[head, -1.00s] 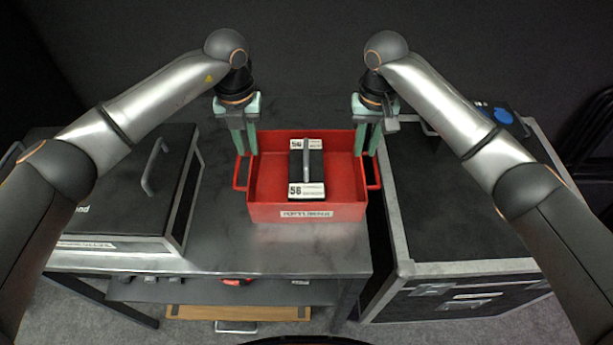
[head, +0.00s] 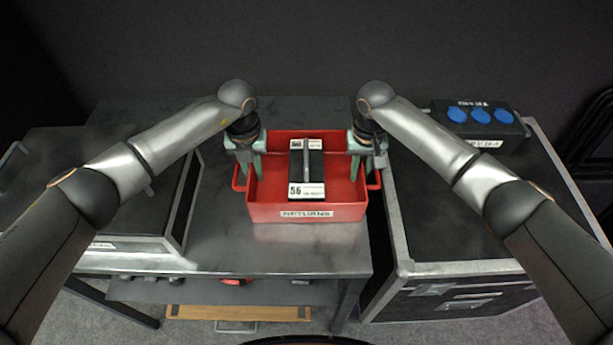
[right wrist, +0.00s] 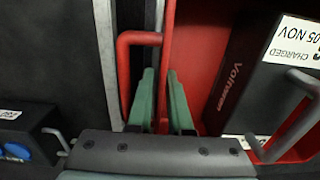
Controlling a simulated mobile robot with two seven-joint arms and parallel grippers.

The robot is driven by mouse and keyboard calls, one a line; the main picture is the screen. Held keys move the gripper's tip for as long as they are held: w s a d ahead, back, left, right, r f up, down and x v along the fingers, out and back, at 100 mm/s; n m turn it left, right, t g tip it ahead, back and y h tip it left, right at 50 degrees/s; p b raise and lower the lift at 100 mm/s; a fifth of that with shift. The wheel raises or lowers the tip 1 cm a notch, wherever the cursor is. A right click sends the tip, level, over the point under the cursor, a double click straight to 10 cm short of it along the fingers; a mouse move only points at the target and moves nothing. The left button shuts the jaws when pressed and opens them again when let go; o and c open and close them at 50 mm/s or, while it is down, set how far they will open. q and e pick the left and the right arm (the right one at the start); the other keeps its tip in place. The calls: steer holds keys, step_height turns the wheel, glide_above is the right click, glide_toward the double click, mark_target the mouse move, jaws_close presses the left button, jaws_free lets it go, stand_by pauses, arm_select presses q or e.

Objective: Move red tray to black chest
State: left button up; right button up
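The red tray (head: 338,212), labelled RETURNS, rests on the grey table with a black-and-white battery pack (head: 307,170) inside it. The black chest (head: 450,215) stands right of the table. My left gripper (head: 249,168) is at the tray's left side, its two fingers apart around the wall near the left handle. My right gripper (head: 362,168) is at the right side. In the right wrist view its green fingers (right wrist: 163,100) stand apart, one on each side of the tray wall, beside the red handle (right wrist: 126,65).
A black power box with blue sockets (head: 479,122) sits on the chest's far end; the chest's nearer top is clear. A dark lidded case (head: 140,225) stands on the table's left. A narrow gap separates table (head: 300,252) and chest.

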arm_select(q)
jaws_close()
arm_select(e)
jaws_close()
stand_by(0.9)
